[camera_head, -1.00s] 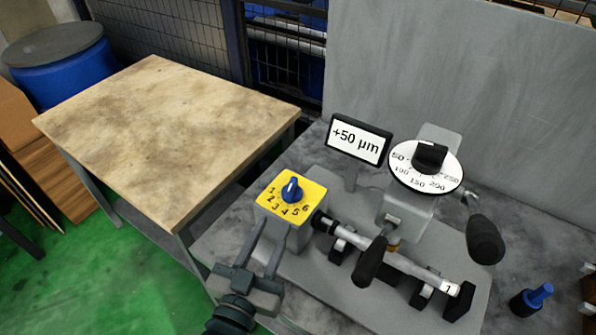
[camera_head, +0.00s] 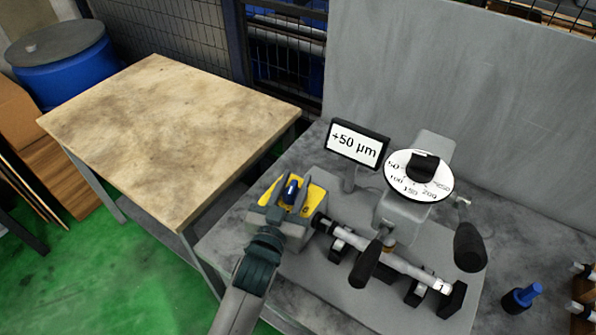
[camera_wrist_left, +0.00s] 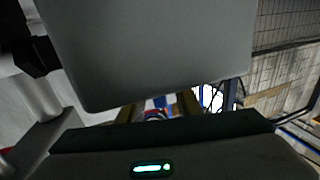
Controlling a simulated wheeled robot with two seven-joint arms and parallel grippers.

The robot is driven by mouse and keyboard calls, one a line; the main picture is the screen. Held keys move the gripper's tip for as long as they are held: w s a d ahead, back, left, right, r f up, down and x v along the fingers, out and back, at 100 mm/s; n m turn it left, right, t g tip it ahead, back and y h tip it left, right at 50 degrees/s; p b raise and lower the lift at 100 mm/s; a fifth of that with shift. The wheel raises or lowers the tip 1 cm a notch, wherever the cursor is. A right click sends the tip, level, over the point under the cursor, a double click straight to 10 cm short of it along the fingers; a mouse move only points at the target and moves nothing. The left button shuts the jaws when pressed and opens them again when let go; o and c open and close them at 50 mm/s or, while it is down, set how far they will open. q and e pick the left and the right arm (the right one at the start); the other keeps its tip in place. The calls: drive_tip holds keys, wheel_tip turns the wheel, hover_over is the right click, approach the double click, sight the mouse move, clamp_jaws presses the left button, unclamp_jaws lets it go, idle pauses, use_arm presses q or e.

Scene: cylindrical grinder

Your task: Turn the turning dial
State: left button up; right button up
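A yellow plate (camera_head: 316,194) with a blue knob (camera_head: 291,189) sits at the left end of the machine. The printed numbers are mostly covered by my gripper. My left gripper (camera_head: 288,196) is over the plate, its two fingers apart on either side of the knob. I cannot tell whether they touch it. In the left wrist view, blue (camera_wrist_left: 160,102) shows between the fingertips, partly hidden. A white round dial (camera_head: 418,188) with a black knob (camera_head: 424,167) and numbers stands higher on the machine. My right gripper is not in view.
A display (camera_head: 357,144) reading "+50 µm" stands behind the yellow plate. Black handles (camera_head: 470,247) and a shaft (camera_head: 402,265) are to the right. A bare wooden-topped table (camera_head: 170,125) is at the left. A blue part (camera_head: 522,298) is at the lower right.

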use_arm(q)
drive_tip(key=shift+x, duration=1.3)
clamp_jaws()
drive_tip(key=shift+p, duration=0.45)
